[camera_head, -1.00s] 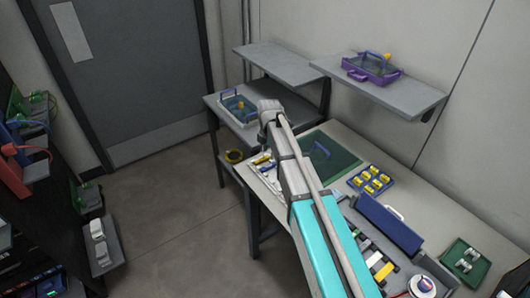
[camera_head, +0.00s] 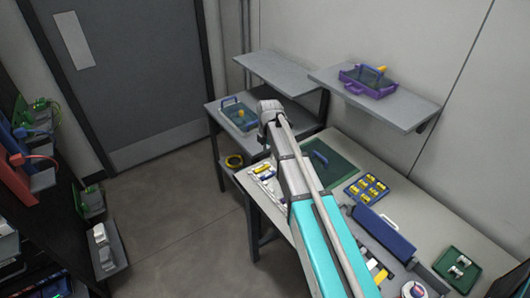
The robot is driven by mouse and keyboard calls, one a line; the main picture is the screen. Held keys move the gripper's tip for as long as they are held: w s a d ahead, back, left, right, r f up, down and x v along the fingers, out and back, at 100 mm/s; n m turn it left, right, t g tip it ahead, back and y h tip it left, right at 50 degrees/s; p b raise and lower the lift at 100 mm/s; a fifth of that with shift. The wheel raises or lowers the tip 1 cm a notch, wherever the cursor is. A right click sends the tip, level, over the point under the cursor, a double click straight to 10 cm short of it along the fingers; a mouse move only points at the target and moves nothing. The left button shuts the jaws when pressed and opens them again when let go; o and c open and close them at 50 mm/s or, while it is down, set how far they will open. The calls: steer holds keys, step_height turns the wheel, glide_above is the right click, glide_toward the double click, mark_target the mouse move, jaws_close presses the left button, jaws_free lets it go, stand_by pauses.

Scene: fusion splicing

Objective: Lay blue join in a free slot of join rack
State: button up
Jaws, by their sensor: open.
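My arm reaches from the bottom centre across the bench to an elbow at the upper middle. My gripper is hidden behind the arm, so its jaws do not show. A pale rack (camera_head: 255,171) with small white, yellow and blue pieces lies at the bench's left end, partly covered by my arm; it may be the join rack, but its slots are too small to read. A thin blue piece (camera_head: 320,156) lies on a dark green mat (camera_head: 340,164) right of my arm; I cannot tell whether it is the blue join.
A blue tray (camera_head: 367,189) of yellow pieces, a long blue box (camera_head: 384,228) and a green tray (camera_head: 457,269) stand along the bench. A purple basket (camera_head: 369,80) is on the wall shelf. The floor at left is open.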

stand_by(0.4)
steer(key=shift+s, duration=0.1)
steer(key=s+d+m, duration=0.7)
steer(key=s+m, duration=0.4)
steer(key=m, duration=0.1)
steer(key=s+d+m, duration=0.7)
steer(key=s+m, duration=0.4)
steer(key=m, duration=0.1)
steer(key=shift+s+m, duration=0.2)
steer(key=shift+m, duration=0.2)
steer(key=shift+d, duration=0.2)
stand_by(0.3)
